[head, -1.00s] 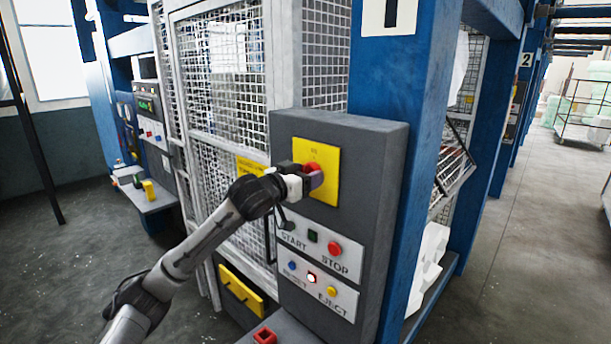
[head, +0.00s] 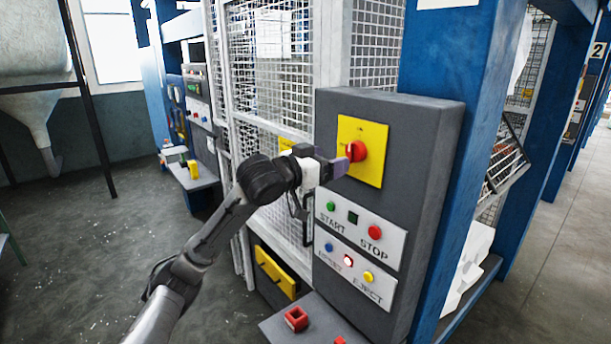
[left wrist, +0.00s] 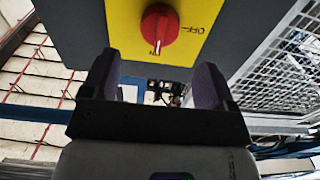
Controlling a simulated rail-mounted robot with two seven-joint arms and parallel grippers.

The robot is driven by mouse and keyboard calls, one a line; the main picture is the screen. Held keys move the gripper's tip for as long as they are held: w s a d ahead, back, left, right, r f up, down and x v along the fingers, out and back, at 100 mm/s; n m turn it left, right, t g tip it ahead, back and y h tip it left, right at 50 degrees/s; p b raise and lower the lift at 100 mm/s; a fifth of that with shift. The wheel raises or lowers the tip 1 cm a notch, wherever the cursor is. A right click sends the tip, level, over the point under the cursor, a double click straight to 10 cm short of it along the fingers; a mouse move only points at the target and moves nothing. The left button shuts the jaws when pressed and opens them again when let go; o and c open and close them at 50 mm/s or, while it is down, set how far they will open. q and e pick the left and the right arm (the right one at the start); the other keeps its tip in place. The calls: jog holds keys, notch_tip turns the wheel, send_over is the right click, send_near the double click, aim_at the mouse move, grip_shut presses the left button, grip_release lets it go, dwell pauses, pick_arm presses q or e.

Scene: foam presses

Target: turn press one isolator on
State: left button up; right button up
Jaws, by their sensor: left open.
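The press one isolator is a red rotary knob (head: 355,151) on a yellow plate (head: 366,172), high on the grey control box. The left wrist view shows the knob (left wrist: 160,26) close up. Its white mark points down in that picture, away from the OFF label at the upper right. My left gripper (head: 337,168) is just in front of the plate, at the knob's lower left in the head view. In the left wrist view its two fingers (left wrist: 155,82) are spread apart with nothing between them, and the knob is beyond their tips. My right gripper is not in view.
Below the isolator are START and STOP buttons (head: 375,232) and a lower panel with RESET and EJECT (head: 368,277). A mesh guard (head: 270,75) stands left of the box. A blue post (head: 455,60) rises behind it. Open floor (head: 80,240) lies at the left.

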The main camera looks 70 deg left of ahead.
pick_arm(q)
jog(key=b+v, duration=0.1)
jog(key=v, duration=0.5)
jog(key=shift+s, duration=0.15)
dwell(0.3)
